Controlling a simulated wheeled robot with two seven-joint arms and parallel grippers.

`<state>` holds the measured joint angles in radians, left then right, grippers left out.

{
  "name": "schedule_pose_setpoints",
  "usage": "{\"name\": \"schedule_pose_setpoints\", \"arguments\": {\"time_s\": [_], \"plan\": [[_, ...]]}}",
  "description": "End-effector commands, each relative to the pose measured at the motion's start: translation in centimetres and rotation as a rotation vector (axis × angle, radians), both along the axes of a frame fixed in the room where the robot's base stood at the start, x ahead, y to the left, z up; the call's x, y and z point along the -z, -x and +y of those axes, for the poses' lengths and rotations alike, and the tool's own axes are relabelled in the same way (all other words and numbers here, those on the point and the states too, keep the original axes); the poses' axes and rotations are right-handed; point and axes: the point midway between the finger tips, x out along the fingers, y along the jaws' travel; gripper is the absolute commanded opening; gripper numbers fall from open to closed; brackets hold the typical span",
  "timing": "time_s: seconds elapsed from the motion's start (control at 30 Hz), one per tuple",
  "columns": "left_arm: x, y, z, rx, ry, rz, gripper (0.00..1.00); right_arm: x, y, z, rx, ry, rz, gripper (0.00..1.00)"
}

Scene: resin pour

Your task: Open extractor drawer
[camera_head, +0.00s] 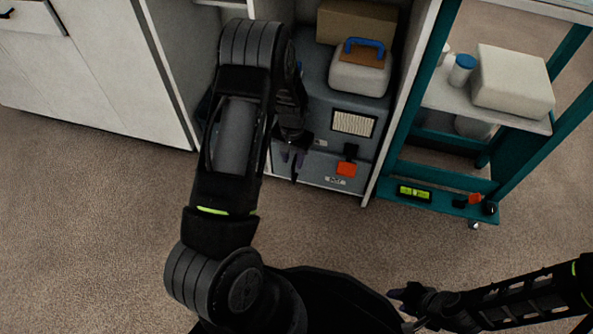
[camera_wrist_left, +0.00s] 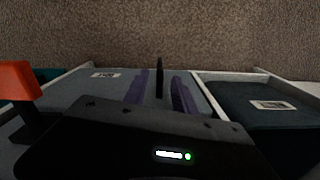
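The grey extractor (camera_head: 318,120) stands in the cabinet's lower bay, with a vent grille on its front. Its drawer (camera_head: 318,172) is the low grey front with a white label and appears closed. A thin dark upright handle (camera_wrist_left: 159,75) stands out from the drawer in the left wrist view. My left gripper (camera_head: 291,156) is at the drawer front. Its purple fingers (camera_wrist_left: 161,90) are apart, one on each side of the handle, with a gap showing on both sides. My right gripper (camera_head: 399,308) is empty, low in the head view, with its fingers apart.
An orange-red piece (camera_head: 346,168) sticks out right of the handle. A white case with a blue handle (camera_head: 361,70) sits on the extractor. A teal cart (camera_head: 440,200) stands at right. A dark labelled bin (camera_wrist_left: 250,98) adjoins. The carpet (camera_head: 95,220) in front is clear.

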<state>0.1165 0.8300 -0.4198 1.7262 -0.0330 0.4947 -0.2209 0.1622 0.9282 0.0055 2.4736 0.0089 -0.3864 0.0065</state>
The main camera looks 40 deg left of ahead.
Motion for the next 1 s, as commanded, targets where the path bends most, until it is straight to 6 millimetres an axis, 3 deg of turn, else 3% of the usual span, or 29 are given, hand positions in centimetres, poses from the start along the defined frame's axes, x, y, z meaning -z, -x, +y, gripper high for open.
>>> {"name": "schedule_pose_setpoints", "arguments": {"time_s": [0.53, 0.9, 1.0], "plan": [[7.1, 0.0, 0.0, -0.001, 0.0, 0.0, 0.33, 3.4, -0.5, 0.1, 0.007, 0.002, -0.013, 0.36], [7.7, 0.0, 0.0, 0.0, 0.0, 0.0, 0.33, 3.5, -0.6, 0.1, 0.008, 0.003, -0.016, 0.36], [7.7, 0.0, 0.0, 0.0, 0.0, 0.0, 0.26, 3.5, -0.6, 0.1, 0.008, 0.003, -0.016, 0.36]]}}
